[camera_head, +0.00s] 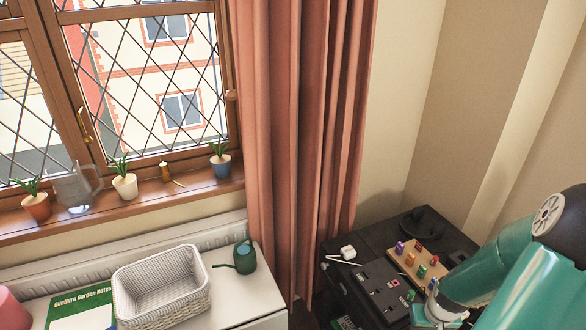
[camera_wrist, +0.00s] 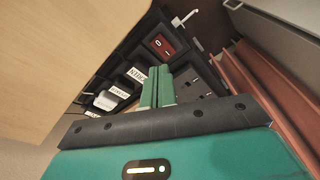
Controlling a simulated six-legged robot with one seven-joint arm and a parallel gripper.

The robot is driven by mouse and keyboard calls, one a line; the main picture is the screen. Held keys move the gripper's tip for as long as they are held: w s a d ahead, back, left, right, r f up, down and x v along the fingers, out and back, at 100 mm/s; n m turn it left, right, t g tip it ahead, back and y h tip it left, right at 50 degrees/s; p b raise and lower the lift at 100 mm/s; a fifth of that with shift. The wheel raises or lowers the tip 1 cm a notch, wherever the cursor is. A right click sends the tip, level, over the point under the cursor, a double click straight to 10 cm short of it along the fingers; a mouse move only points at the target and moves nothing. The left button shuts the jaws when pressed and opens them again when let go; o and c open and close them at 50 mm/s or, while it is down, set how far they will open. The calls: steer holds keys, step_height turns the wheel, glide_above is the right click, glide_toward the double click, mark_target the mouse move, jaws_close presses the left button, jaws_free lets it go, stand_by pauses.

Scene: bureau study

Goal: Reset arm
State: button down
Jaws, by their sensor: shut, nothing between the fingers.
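My arm comes in from the right of the head view, teal with a black joint. Its lower end is cut off by the bottom edge there, so the fingers do not show clearly. In the wrist view my gripper (camera_wrist: 158,88) has its two green fingers together, with nothing between them. The fingertips point at a dark panel (camera_wrist: 130,60) with a red rocker switch (camera_wrist: 161,44) and white labels. I cannot tell whether they touch it.
A white basket (camera_head: 165,300) and a green watering can (camera_head: 245,258) stand on a white surface. Potted plants line the windowsill (camera_head: 205,194).

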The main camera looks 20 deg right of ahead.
steer(key=w+a+r+n+h, duration=0.1)
steer(key=w+a+r, duration=0.2)
steer(key=a+r, duration=0.25)
steer(key=w+a+r+n+t, duration=0.1)
steer(key=w+a+r, duration=0.1)
steer(key=a+r, duration=0.35)
steer(key=w+a+r+n+h, duration=0.1)
steer(key=w+a+r, duration=0.2)
steer(key=r, duration=0.5)
steer(key=s+a+r+n+t+y, duration=0.1)
steer(key=s+a+r, duration=0.2)
steer(key=a+r, duration=0.3)
steer(key=s+a+r+n+t+y, duration=0.1)
steer(key=a+r, duration=0.4)
steer(key=a, duration=0.5)
steer(key=shift+s+a+r+t+y, duration=0.2)
steer(key=shift+s+r+t+y, duration=0.25)
steer(key=shift+s, duration=0.5)
steer(key=shift+d, duration=0.1)
